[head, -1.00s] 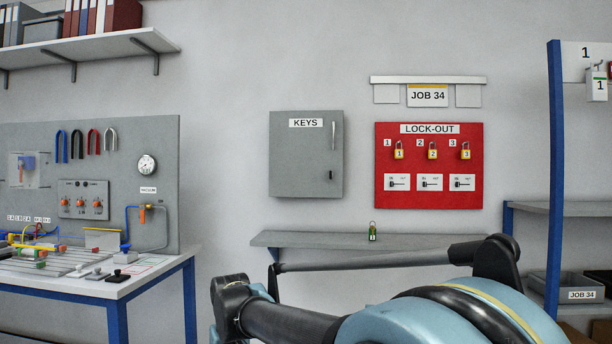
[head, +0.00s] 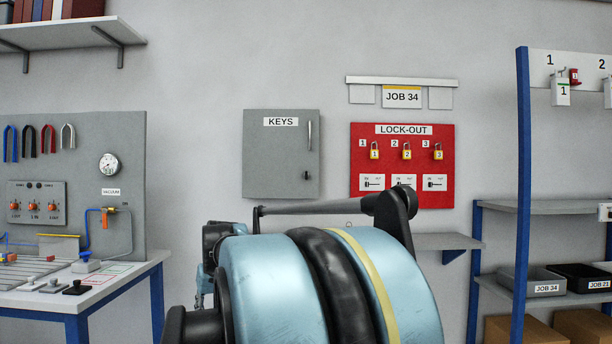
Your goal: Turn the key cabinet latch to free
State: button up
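The grey key cabinet (head: 270,165) hangs on the wall in the head view, its door closed, with a KEYS label at the top. A light vertical handle (head: 309,135) is on the right side of its door. A small dark latch (head: 306,175) sits below the handle. It is too small to tell which way it is turned. My arm fills the lower middle of the view, below the cabinet. My gripper cannot be made out in this view.
A red LOCK-OUT board (head: 402,195) with several yellow padlocks is right of the cabinet. A grey wall shelf (head: 450,241) is partly hidden behind my arm. A workbench (head: 120,285) stands at left. A blue rack post (head: 523,180) stands at right.

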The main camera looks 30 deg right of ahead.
jog(key=w+d+r+m+t+h, duration=0.1)
jog(key=w+d+r+t, duration=0.1)
jog(key=w+d+r, duration=0.45)
jog(key=w+d+r+m+t, duration=0.1)
jog(key=w+d+r, duration=0.3)
jog(key=r, duration=0.5)
jog(key=w+d+r+t+h, duration=0.1)
jog(key=w+d+r+t, duration=0.1)
jog(key=w+d+r, duration=0.4)
jog(key=w+d+r+m+t+h, duration=0.2)
jog(key=d+r+m+h, duration=0.3)
jog(key=d+r, duration=1.9)
jog(key=w+d+f, duration=0.3)
jog(key=w+d, duration=0.1)
jog(key=w, duration=0.2)
jog(key=w+d+f+n, duration=0.1)
jog(key=w+d+f, duration=0.3)
jog(key=w, duration=0.3)
jog(key=shift+d+f+h, duration=0.15)
jog(key=shift+d+h, duration=0.15)
jog(key=shift+d, duration=0.35)
jog(key=shift+c, duration=0.6)
grip_shut()
jog(key=shift+d, duration=0.1)
